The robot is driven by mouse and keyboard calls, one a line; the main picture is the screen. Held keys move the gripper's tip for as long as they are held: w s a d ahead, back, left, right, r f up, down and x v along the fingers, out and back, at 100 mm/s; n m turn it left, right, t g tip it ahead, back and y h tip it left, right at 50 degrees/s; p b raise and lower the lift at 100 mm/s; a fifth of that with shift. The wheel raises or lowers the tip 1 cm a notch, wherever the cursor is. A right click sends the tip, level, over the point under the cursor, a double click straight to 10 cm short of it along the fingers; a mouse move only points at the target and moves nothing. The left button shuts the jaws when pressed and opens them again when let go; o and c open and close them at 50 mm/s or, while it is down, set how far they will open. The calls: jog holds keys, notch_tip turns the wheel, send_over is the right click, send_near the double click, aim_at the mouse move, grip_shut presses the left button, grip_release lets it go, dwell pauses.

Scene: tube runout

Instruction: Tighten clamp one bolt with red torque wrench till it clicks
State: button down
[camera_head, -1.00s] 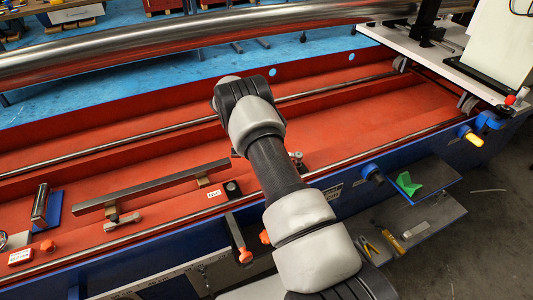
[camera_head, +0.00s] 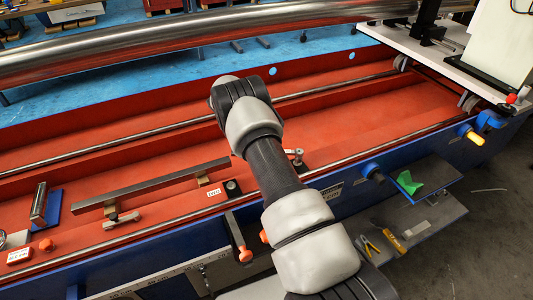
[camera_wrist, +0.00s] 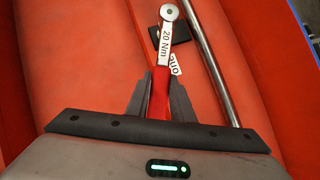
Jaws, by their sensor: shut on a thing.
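In the wrist view my gripper (camera_wrist: 158,92) is shut on the red handle of the torque wrench (camera_wrist: 158,82). The wrench's silver shaft carries a "20 Nm" label, and its round head (camera_wrist: 169,12) points away from me. The head lies over a black block (camera_wrist: 180,34) on the red bed, close beside a steel rail. A white tag (camera_wrist: 175,65) is partly covered by the wrench, so I cannot fully read it. The bolt is hidden under the head, and I cannot tell whether the head is seated. In the head view a silver end (camera_head: 296,153) shows right of my arm; my gripper is hidden.
Another black block (camera_head: 232,188) with a white tag stands left of my arm. A long grey bar (camera_head: 150,188) lies left on the bed. A shelf (camera_head: 430,215) with tools is at the lower right. The bed beyond my arm is clear.

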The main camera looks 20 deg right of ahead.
jog(key=shift+r+y+p, duration=0.25)
jog(key=shift+y+p, duration=0.05)
jog(key=shift+p, duration=0.15)
jog(key=shift+a+p, duration=0.1)
jog(key=shift+p, duration=0.2)
jog(key=shift+s+n+t+p, duration=0.3)
jog(key=shift+n, duration=0.1)
jog(key=shift+s, duration=0.1)
